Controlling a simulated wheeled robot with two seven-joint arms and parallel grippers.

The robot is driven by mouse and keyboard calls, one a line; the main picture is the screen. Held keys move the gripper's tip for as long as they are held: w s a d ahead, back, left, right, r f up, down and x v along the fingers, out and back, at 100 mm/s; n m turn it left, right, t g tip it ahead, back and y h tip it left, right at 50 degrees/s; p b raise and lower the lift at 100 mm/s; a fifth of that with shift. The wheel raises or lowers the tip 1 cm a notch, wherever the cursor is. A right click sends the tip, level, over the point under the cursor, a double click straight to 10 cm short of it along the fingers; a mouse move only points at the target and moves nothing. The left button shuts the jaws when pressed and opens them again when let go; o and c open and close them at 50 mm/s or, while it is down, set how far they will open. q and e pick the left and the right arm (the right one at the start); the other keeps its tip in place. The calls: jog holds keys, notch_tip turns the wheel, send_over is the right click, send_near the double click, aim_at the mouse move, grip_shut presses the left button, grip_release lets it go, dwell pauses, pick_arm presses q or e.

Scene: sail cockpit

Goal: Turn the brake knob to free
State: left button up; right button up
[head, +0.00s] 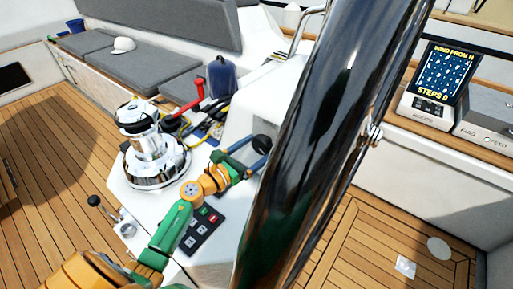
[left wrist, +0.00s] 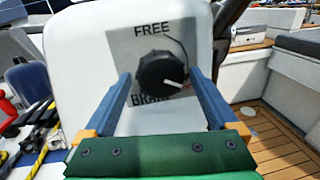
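The brake knob (left wrist: 160,70) is black and round, with a white pointer line aimed right and slightly down. It sits on a grey plate (left wrist: 125,50) marked FREE above and BRAKE below. In the left wrist view my left gripper (left wrist: 160,76) is open, its two blue fingers on either side of the knob with narrow gaps showing. In the head view the left gripper (head: 250,152) reaches the side of the white console, the knob (head: 262,142) dark at its fingertips. My right gripper is not in view.
A glossy dark post (head: 325,130) stands just right of the gripper and hides much of the middle. A chrome winch (head: 150,150), a lever (head: 97,202) and a button panel (head: 203,229) are near my left arm. Ropes (head: 205,130) lie behind.

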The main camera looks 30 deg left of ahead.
pick_arm(q)
jog(key=c, duration=1.1)
